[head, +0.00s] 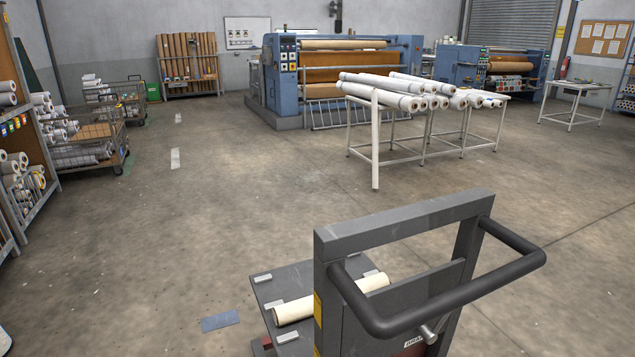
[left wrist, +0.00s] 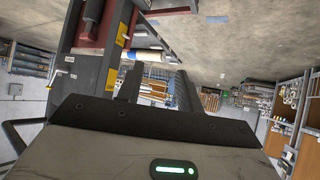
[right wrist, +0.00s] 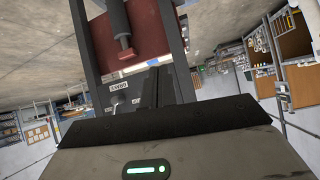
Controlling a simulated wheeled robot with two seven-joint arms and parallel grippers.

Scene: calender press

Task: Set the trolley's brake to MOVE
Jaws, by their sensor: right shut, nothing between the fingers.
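The trolley (head: 390,225) stands in front of me in the head view, with a dark grey frame and a black push handle (head: 440,300). A silver-ended brake lever (head: 430,331) sticks out low on its near side, beside a partly cut-off white label (head: 413,345). I cannot tell its setting. In the right wrist view the trolley's red panel (right wrist: 150,45) and white labels (right wrist: 118,86) show, too small to read surely. My right gripper (right wrist: 162,85) is shut and empty, pointing toward the trolley. My left gripper (left wrist: 155,85) is open and empty. Neither gripper shows in the head view.
A cream roll (head: 292,311) lies on the trolley's deck. A white table (head: 375,140) with several white rolls stands beyond, before blue presses (head: 290,80). Shelves (head: 25,180) and a wire cart (head: 85,145) stand at the left. The floor between is open.

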